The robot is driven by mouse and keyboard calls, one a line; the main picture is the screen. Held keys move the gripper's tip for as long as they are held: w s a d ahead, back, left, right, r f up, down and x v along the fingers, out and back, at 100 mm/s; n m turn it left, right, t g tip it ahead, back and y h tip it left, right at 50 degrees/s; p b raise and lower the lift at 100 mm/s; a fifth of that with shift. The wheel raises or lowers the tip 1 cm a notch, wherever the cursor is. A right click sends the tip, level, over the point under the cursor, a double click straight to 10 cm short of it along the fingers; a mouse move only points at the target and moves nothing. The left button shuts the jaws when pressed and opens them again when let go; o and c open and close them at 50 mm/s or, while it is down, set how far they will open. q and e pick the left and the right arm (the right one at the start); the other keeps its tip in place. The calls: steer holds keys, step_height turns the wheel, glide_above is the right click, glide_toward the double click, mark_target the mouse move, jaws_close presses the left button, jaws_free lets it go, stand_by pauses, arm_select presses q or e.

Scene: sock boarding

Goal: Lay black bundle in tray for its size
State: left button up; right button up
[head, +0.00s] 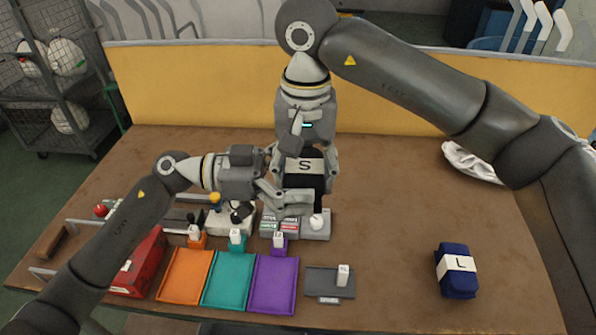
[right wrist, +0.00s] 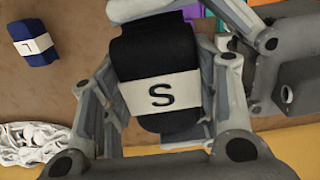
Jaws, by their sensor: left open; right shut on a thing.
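The black bundle (head: 303,182) has a white band marked S. My right gripper (head: 306,160) is shut on it and holds it above the table, behind the trays. The right wrist view shows the black bundle (right wrist: 162,62) between both fingers. My left gripper (head: 285,192) is open, close to the bundle's lower left; I cannot tell whether they touch. The orange tray (head: 185,276), teal tray (head: 229,281) and purple tray (head: 274,285) lie side by side at the front, empty. A small white tag stands behind each; their letters are too small to read surely.
A navy bundle marked L (head: 457,270) lies at the right. A dark grey plate (head: 318,283) with a white tag is right of the purple tray. A red box (head: 142,266) stands left of the trays. White cloth (head: 470,162) lies at the back right. The table's right middle is clear.

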arm_select(q)
steer(key=shift+c, duration=0.4)
steer(key=c, duration=0.7)
steer(key=shift+c, duration=0.4)
arm_select(e)
steer(key=o, duration=1.2)
steer(key=shift+r, duration=0.1)
